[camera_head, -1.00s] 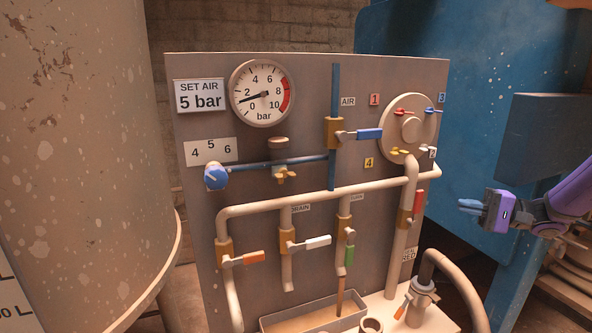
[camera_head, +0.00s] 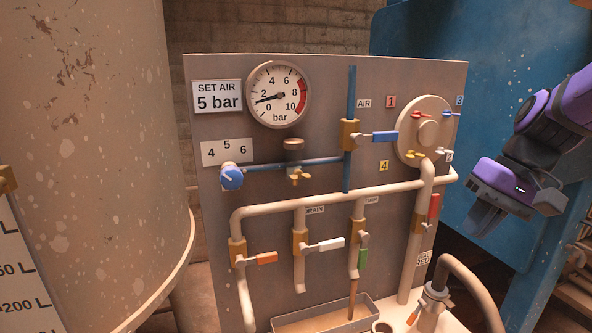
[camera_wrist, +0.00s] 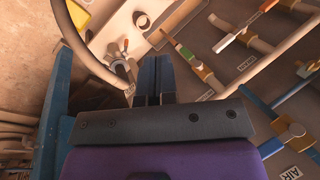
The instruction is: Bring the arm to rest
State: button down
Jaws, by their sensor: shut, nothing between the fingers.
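My gripper (camera_head: 484,220) is at the right of the head view, in front of the blue structure and to the right of the valve panel. It points down and is clear of the panel. In the wrist view its fingers (camera_wrist: 153,80) lie side by side, shut, with nothing held. My purple arm comes in from the upper right of the head view, bent at the wrist.
The grey panel (camera_head: 330,100) carries a pressure gauge (camera_head: 279,95), a blue knob (camera_head: 231,177), pipes and several coloured valve handles. A curved hose (camera_head: 468,275) stands below my gripper. A large tank (camera_head: 90,130) fills the left. A blue structure (camera_head: 420,40) stands behind my arm.

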jog(key=s+d+r+n+t+h, duration=0.1)
jog(key=s+r+t+h, duration=0.3)
jog(key=s, duration=0.7)
jog(key=shift+d+r+t+h, duration=0.3)
jog(key=shift+t+h, duration=0.1)
jog(key=shift+t, duration=0.1)
jog(key=shift+s, duration=0.1)
